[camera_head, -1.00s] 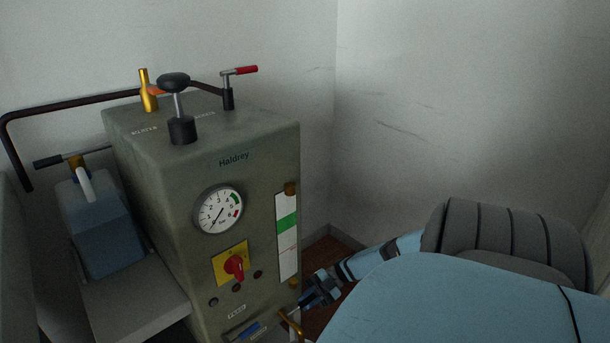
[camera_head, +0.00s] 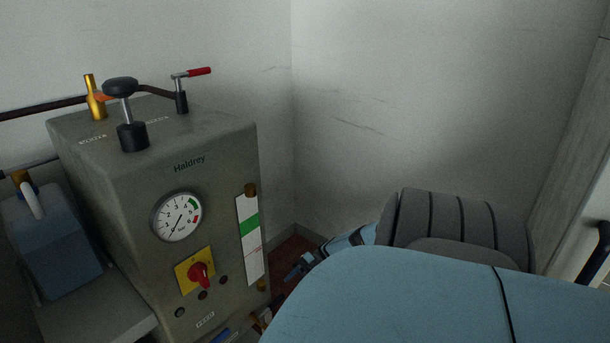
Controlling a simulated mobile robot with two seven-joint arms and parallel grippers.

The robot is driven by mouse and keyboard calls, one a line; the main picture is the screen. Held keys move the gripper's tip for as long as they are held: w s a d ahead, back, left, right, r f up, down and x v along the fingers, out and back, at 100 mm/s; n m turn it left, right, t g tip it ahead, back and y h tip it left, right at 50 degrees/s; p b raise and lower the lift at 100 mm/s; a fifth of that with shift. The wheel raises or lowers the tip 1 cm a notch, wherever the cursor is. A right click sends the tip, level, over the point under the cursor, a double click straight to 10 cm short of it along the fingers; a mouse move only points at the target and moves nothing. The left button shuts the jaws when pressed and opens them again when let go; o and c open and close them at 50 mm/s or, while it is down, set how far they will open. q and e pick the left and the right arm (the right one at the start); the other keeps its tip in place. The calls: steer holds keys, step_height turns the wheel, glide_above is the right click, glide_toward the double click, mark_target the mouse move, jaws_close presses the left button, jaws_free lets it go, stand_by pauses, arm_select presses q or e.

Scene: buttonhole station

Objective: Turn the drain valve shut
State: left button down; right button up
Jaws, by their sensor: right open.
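A grey-green boiler cabinet marked Haldrey (camera_head: 190,163) stands at the left. No valve in view is labelled as the drain. A small brass and dark fitting (camera_head: 263,318) shows at the cabinet's lower right, cut by the picture's bottom edge and partly hidden by my light blue body part. A blue lever (camera_head: 222,336) is just visible below a label on the front. My left gripper is out of view.
The cabinet front has a gauge (camera_head: 177,216), a red knob (camera_head: 201,275) and a sight glass (camera_head: 249,240). On top are a black knob (camera_head: 120,88), a brass valve (camera_head: 95,98) and a red-handled lever (camera_head: 192,73). A blue tank (camera_head: 55,245) stands left. White walls close the corner.

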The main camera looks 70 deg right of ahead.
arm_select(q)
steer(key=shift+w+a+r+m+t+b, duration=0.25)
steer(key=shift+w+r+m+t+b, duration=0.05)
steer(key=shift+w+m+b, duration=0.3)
arm_select(e)
steer(key=v, duration=0.5)
steer(key=shift+d, duration=0.15)
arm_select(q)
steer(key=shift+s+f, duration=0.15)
